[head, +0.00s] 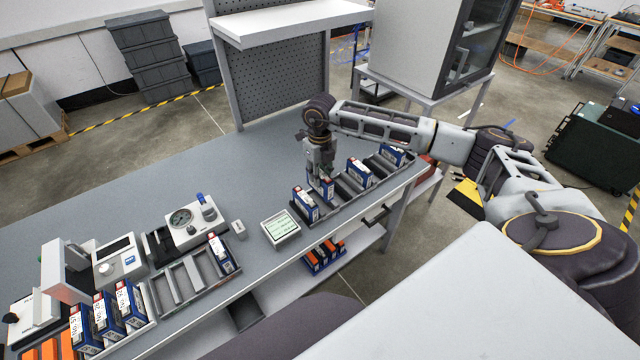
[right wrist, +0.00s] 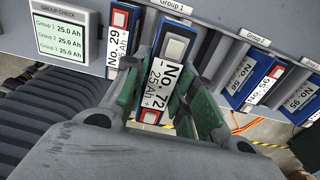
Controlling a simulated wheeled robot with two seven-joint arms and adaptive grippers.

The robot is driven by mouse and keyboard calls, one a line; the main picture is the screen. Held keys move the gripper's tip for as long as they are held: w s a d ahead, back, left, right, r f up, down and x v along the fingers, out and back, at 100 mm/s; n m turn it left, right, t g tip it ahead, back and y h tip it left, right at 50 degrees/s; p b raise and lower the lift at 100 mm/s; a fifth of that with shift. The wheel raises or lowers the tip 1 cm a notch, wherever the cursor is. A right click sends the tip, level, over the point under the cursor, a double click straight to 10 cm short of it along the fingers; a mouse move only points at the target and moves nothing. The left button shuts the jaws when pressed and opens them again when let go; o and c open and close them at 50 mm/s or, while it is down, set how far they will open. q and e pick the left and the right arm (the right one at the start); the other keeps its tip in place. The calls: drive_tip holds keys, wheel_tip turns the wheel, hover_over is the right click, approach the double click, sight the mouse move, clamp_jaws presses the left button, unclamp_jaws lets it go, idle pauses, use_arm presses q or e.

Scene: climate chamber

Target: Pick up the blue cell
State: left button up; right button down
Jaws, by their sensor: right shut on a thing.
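My right gripper (head: 322,172) is above the dark rack (head: 342,207) at the bench's right end, pointing down. In the right wrist view its green-padded fingers (right wrist: 166,92) are shut on a blue cell (right wrist: 162,75) labelled No. 72, 25 Ah. The same cell shows in the head view (head: 326,189). I cannot tell whether its lower end is clear of the rack. Another blue cell, No. 29 (right wrist: 119,38), stands beside it. My left gripper is not in view.
A group check display (head: 281,228) stands left of the rack. Further left are a slotted tray (head: 183,284) with one blue cell (head: 222,254), a gauge device (head: 191,222) and several blue cells (head: 105,315). A white shelf (head: 290,22) overhangs the back.

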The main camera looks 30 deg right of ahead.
drive_tip(key=shift+r, duration=1.55)
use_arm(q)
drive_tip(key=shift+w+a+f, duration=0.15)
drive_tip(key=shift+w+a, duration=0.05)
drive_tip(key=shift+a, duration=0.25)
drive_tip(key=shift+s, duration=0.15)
use_arm(e)
drive_tip(key=shift+s, duration=0.15)
